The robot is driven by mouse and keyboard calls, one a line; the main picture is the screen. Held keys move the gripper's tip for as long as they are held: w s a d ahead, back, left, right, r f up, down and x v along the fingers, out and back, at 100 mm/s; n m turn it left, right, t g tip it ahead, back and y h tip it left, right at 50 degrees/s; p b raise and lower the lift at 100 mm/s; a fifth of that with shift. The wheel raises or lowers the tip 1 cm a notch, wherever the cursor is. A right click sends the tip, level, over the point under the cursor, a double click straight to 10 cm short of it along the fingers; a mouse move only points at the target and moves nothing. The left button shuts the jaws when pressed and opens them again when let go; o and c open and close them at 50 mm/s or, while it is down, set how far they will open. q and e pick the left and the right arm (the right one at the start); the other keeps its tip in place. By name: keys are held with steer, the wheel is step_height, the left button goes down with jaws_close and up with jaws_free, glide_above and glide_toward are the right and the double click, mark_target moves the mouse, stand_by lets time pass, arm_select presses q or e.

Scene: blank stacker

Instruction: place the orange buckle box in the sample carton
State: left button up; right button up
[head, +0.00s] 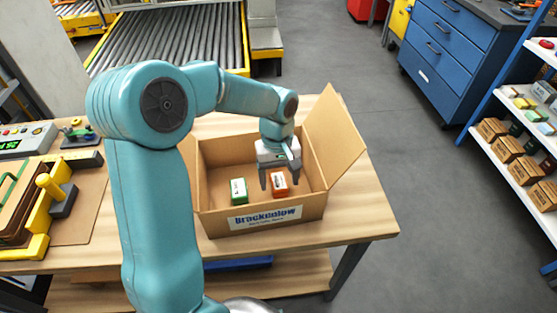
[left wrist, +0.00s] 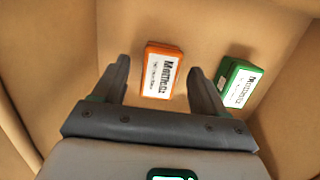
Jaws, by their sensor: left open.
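The orange buckle box (head: 279,184) lies inside the open sample carton (head: 312,204), on its floor. A green box (head: 239,191) lies to its left in the carton. My left gripper (head: 280,183) reaches down into the carton above the orange box, with its fingers apart and nothing between them. In the left wrist view the orange box (left wrist: 161,71) lies beyond the gap between the open fingertips (left wrist: 157,72), and the green box (left wrist: 239,83) is to the right. Whether a finger touches the orange box is not clear. My right gripper is not in view.
The carton stands on a wooden table (head: 352,228) with its flaps open. A yellow and brown fixture (head: 45,195) and a control panel (head: 27,140) are on the left. A roller conveyor (head: 165,40), a blue drawer cabinet (head: 447,50) and a shelf of small boxes (head: 520,165) stand beyond.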

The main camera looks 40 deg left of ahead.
mark_target(278, 176)
arm_select(q)
step_height(278, 176, up, 11)
steer(key=a+p, duration=0.1)
steer(key=shift+w+f, duration=0.15)
steer(key=shift+w, duration=0.25)
steer(key=shift+a, duration=0.1)
